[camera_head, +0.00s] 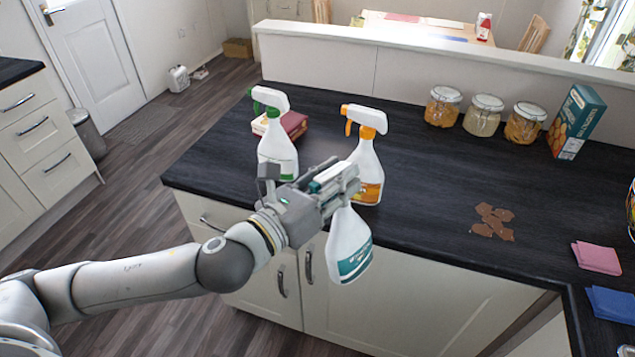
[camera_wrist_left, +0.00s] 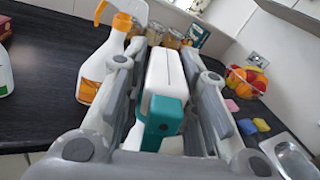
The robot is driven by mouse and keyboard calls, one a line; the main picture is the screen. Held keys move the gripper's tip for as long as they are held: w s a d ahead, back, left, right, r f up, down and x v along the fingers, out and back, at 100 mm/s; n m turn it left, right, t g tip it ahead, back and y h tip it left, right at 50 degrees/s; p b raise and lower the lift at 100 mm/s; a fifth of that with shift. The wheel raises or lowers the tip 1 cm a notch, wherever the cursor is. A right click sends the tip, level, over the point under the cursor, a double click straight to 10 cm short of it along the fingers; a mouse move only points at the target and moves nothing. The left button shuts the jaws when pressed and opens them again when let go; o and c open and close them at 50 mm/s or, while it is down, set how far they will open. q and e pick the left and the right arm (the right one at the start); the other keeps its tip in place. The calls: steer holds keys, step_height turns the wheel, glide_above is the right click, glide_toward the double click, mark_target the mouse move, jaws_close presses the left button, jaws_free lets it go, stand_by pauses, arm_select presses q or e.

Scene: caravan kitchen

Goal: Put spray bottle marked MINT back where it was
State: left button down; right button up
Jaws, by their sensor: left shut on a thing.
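A white spray bottle with a teal label and teal trigger (camera_head: 349,245) hangs from my left gripper (camera_head: 338,184), in front of the counter's front edge. The gripper is shut on its upper part; the label writing is too small to read. In the left wrist view, the bottle's white and teal head (camera_wrist_left: 165,95) sits between the fingers of my left gripper (camera_wrist_left: 168,80). A white bottle with an orange trigger (camera_head: 368,160) stands on the counter behind the gripper. A white bottle with a green trigger (camera_head: 277,140) stands to its left. My right gripper is not in view.
Several jars (camera_head: 482,115) and a teal box (camera_head: 577,122) stand at the back. Pink (camera_head: 597,257) and blue (camera_head: 611,304) cloths lie at the right.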

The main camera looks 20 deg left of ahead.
arm_select(q)
steer(key=r+m+h, duration=0.1)
steer(key=d+r+m+g+h, duration=0.1)
steer(key=w+r, duration=0.1)
steer(key=r, duration=0.1)
steer(key=shift+w+d+m+g+h+p, duration=0.1)
steer(key=shift+d+m+g+h+p, duration=0.2)
steer(key=shift+m+h+p, duration=0.1)
steer(key=w+a+r+m+g+h+p, duration=0.2)
steer(key=w+a+r+m, duration=0.25)
steer(key=a+r, duration=0.5)
steer(key=w+a+f, duration=0.1)
steer(key=w+f, duration=1.1)
steer(key=w, duration=0.1)
steer(key=shift+w+a, duration=0.25)
steer(key=shift+w, duration=0.05)
steer(key=shift+f+n, duration=0.1)
steer(key=shift+n, duration=0.15)
